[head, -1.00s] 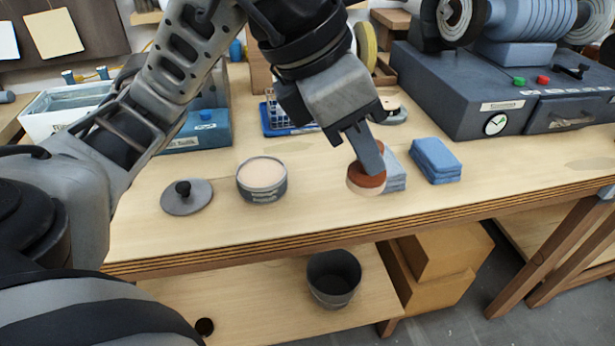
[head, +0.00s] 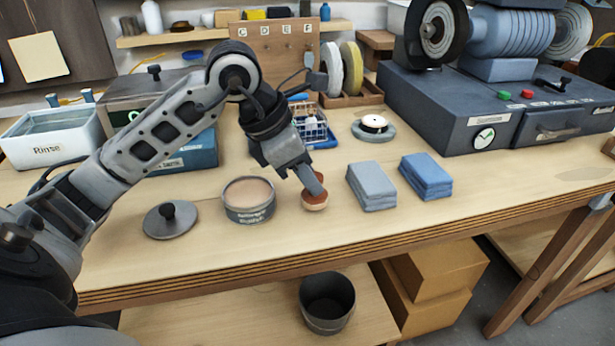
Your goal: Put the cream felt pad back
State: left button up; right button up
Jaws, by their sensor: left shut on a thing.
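My left gripper (head: 312,186) is shut on a small round pad (head: 315,204) with a red-brown top and a cream underside, which I take for the cream felt pad. The pad is at or just above the wooden bench top; I cannot tell if it touches. It is between the open round tin of pale polish (head: 248,199) on its left and a stack of folded grey cloths (head: 371,186) on its right. The fingers cover part of its top. My right gripper is not in view.
A grey lid with a black knob (head: 171,219) lies left of the tin. Folded blue cloths (head: 426,176) lie right of the grey ones. Behind are a round grey dish with a white top (head: 373,127), a wire rack (head: 312,126) and a grey machine (head: 470,115). The front bench strip is clear.

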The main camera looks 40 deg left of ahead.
pick_arm(q)
jog(key=shift+f, duration=0.35)
jog(key=shift+f, duration=0.15)
jog(key=o, duration=0.9)
jog(key=shift+r, duration=0.25)
jog(key=v, duration=1.2)
